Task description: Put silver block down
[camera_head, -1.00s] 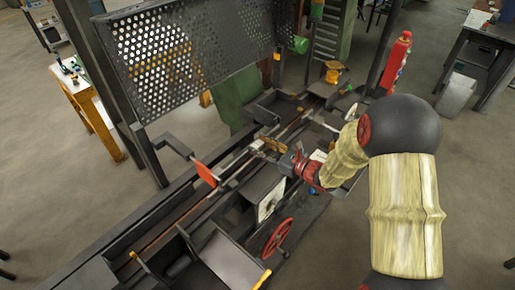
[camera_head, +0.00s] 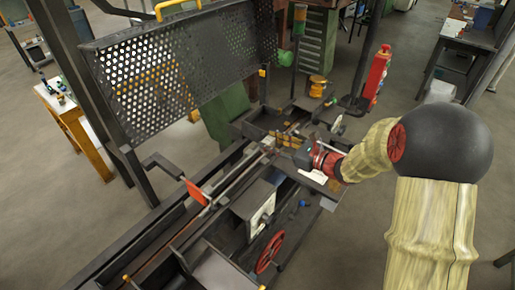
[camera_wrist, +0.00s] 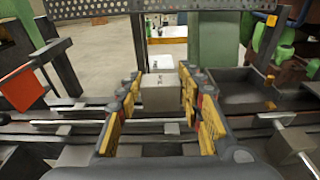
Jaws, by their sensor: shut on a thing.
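The silver block (camera_wrist: 160,93) shows in the wrist view as a pale grey box between the fingertips of my gripper (camera_wrist: 159,90). The yellow-padded fingers close on its two sides. It appears held above the dark rails of the machine, but the gap below it is hard to judge. In the head view, my gripper (camera_head: 286,141) is over the machine's far part, and I cannot make out the block there.
A dark open tray (camera_wrist: 240,106) is right of the gripper in the wrist view. A red plate (camera_head: 196,192) stands by the rails, with a perforated screen (camera_head: 180,70) behind. A red handwheel (camera_head: 270,252) is in front. A red extinguisher (camera_head: 377,75) stands further back.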

